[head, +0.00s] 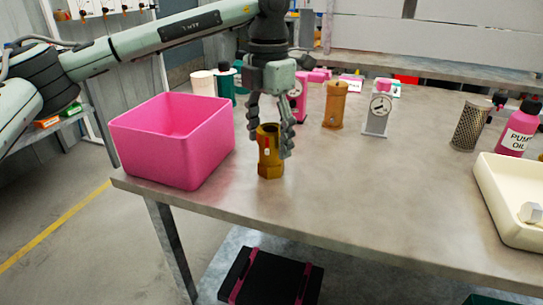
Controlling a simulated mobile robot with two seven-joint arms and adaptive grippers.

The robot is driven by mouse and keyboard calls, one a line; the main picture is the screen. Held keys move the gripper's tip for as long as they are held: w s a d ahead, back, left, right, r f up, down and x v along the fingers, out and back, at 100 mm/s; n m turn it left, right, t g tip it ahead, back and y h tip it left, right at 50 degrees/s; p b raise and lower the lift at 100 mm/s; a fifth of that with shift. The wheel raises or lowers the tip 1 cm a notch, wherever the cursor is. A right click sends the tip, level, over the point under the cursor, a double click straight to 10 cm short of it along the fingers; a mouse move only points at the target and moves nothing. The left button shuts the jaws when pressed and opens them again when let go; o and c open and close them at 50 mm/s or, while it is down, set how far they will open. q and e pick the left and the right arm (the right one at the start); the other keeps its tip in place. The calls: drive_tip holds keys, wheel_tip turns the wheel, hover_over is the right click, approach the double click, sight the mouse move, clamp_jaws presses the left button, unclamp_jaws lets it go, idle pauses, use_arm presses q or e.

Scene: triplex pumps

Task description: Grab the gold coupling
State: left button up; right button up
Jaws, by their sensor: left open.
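The gold coupling (270,168) stands upright on the grey table (340,200), near its front edge and just right of the pink bin. My left gripper (271,150) points straight down over it. Its fingers are open, one at each side of the coupling's upper part. I cannot tell whether either finger touches the coupling. My right gripper is not in the head view.
A pink open bin (170,165) stands close on the left. Behind are an orange-brown cylinder (334,106) and a grey gauge block (377,112). A mesh cylinder (470,126), a pump oil bottle (518,132) and a cream tray (492,205) are at right. The table's middle is clear.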

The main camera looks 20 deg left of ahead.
sight(268, 157)
use_arm(q)
drive_tip(key=f, duration=0.5)
drive_tip(key=shift+w+a+f+p, duration=0.15)
drive_tip(key=shift+w+f+p, duration=0.05)
drive_tip(key=shift+p, duration=0.15)
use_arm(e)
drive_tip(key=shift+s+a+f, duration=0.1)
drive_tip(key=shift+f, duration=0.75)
use_arm(q)
drive_tip(key=shift+r, duration=0.1)
drive_tip(key=c, duration=1.5)
drive_tip(key=shift+r, duration=0.1)
drive_tip(key=shift+c, duration=0.2)
